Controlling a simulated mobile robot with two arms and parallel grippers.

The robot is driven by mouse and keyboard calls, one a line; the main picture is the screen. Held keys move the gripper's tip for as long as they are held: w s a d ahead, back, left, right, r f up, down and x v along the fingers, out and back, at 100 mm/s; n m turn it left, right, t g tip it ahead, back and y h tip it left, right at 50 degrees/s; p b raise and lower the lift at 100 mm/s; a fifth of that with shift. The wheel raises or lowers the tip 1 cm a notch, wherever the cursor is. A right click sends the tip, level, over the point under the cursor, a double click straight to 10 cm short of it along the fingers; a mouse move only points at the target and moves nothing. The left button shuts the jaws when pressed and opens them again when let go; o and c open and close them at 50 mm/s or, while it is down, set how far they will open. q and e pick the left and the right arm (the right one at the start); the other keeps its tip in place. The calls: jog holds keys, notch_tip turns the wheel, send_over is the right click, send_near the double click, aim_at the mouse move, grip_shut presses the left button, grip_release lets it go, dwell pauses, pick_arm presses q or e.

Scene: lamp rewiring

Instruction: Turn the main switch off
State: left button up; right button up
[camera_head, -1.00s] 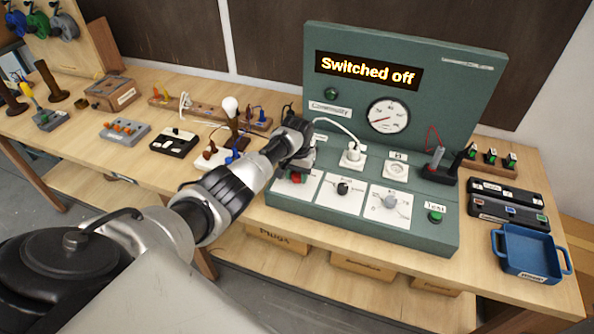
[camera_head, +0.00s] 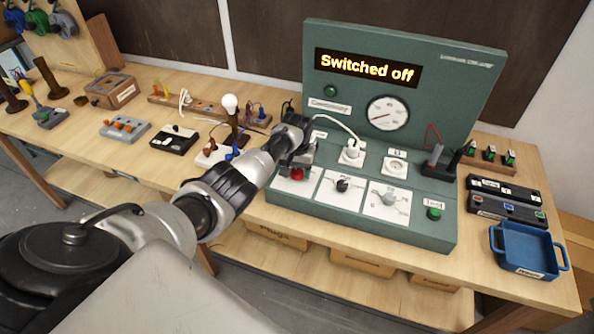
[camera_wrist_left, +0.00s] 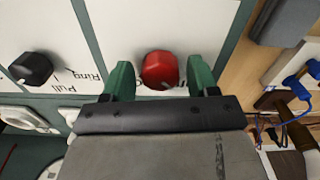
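The red main switch knob (camera_head: 296,174) sits on a white plate at the left end of the green console (camera_head: 360,218). The fingers are apart, with a gap on each side of the knob. In the head view my left gripper (camera_head: 297,160) is just behind and above the knob, and its fingers are mostly hidden. The display (camera_head: 367,70) reads "Switched off". My right gripper is not in view.
A black knob (camera_head: 342,185) and a grey knob (camera_head: 388,198) are right of the red one. A white plug (camera_head: 351,154) with a cable stands behind them. A blue tray (camera_head: 527,271) is at the right.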

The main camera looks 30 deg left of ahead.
aim_at(297, 171)
pick_arm(q)
jog(key=shift+o, duration=0.3)
jog(key=shift+r, duration=0.3)
notch_tip(297, 171, up, 10)
jog(key=b, duration=0.1)
dwell(0.5)
